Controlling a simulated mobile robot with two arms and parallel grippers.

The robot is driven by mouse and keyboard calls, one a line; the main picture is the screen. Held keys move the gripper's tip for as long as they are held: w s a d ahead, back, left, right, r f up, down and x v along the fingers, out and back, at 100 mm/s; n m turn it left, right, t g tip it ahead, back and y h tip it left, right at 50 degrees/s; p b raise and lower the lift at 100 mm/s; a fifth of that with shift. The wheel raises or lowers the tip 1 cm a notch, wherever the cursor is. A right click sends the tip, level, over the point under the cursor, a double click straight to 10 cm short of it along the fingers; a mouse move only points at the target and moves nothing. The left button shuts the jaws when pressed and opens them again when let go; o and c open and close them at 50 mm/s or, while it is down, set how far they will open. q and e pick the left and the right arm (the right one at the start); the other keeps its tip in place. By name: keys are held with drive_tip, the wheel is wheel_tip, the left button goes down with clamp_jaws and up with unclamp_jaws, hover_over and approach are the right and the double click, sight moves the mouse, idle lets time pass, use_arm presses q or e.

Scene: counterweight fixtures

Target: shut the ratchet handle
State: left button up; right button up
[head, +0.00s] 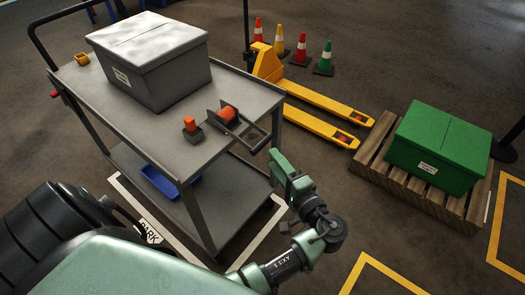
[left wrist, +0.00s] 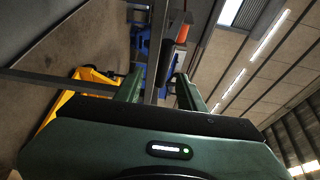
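The ratchet has an orange drum (head: 228,114) in a dark grey bracket at the right end of the cart top. Its frame-like handle (head: 256,146) sticks out over the cart's right edge, so it stands open. The orange drum also shows in the left wrist view (left wrist: 183,33), beyond the fingers. My left gripper (head: 276,162) is just off the handle's outer end, below and right of it. In the left wrist view the two fingers (left wrist: 158,90) are apart, and a dark bar shows between or beyond them. I cannot tell whether they touch it. My right gripper is not in view.
The grey cart (head: 175,140) carries a lidded grey box (head: 150,65) and a small orange-topped block (head: 190,124). A yellow pallet jack (head: 315,98) and several cones stand behind. A green box (head: 437,145) rests on a wooden pallet (head: 370,152) at right. Floor at front right is clear.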

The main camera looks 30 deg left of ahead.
sight(264, 146)
use_arm(q)
drive_tip(key=x, duration=0.7)
drive_tip(key=shift+w+a+r, duration=0.1)
drive_tip(key=shift+a+r, duration=0.2)
drive_tip(key=shift+a, duration=0.1)
clamp_jaws()
idle(1.1)
